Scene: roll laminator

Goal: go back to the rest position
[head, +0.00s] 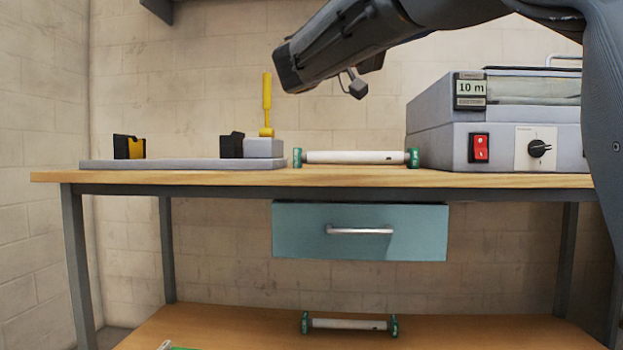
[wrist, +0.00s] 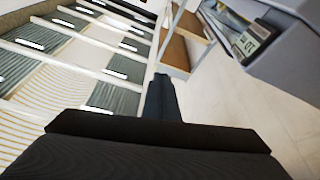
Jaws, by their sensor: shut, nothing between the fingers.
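My gripper (wrist: 161,98) shows in the wrist view as a narrow dark shape beyond a broad dark body, with its fingers together and nothing between them. In the head view my dark arm reaches in from the upper right, above the workbench (head: 560,181) and left of the laminator (head: 437,146). The fingers cannot be made out clearly there. The arm is raised clear of everything on the bench. The laminator also shows in the wrist view (wrist: 285,50), tilted at the upper right.
A grey fixture plate (head: 190,164) with black blocks and an upright yellow handle (head: 267,92) stands left on the bench. A white roller (head: 355,157) with green ends lies beside it. Below are a shut teal drawer (head: 300,232) and another roller (head: 348,324) on the shelf.

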